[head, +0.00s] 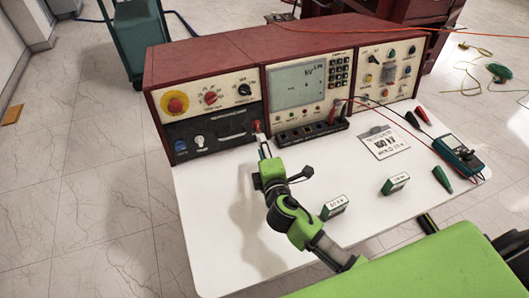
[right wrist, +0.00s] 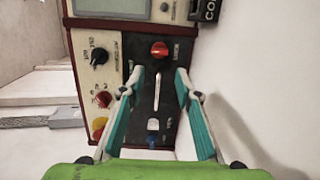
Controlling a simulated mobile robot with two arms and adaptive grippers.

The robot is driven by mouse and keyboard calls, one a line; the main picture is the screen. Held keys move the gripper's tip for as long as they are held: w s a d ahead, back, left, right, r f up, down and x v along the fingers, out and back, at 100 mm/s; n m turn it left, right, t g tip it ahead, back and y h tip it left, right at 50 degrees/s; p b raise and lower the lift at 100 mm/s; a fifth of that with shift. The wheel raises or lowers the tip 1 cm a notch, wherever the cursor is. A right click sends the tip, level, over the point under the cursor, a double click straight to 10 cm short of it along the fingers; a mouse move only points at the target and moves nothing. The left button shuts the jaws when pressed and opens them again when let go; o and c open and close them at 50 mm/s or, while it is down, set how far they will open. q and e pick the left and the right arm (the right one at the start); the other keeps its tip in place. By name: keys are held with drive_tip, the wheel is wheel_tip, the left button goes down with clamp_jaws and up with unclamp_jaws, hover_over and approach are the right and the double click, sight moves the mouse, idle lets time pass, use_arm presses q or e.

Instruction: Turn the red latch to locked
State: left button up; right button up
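The red latch (head: 256,127) sits at the right end of the black lower panel (head: 217,136) on the left part of the console. In the right wrist view, the red latch (right wrist: 160,50) shows just beyond the fingertips, with its knob bar across the picture. Its lock marking is too small to read. My right gripper (head: 263,143) is close in front of the latch in the head view. In the right wrist view, my right gripper (right wrist: 154,82) is open, with its teal-padded fingers apart and nothing between them. My left gripper is not in view.
A handle (right wrist: 158,90) and a blue knob (right wrist: 153,139) share the black panel. A red emergency button (head: 175,103) is above. A black terminal block (head: 312,132) stands right of the latch. Small labelled blocks (head: 334,207), a sign (head: 383,142) and a meter (head: 458,155) lie on the white tabletop.

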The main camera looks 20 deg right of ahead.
drive_tip(key=shift+v, duration=1.45)
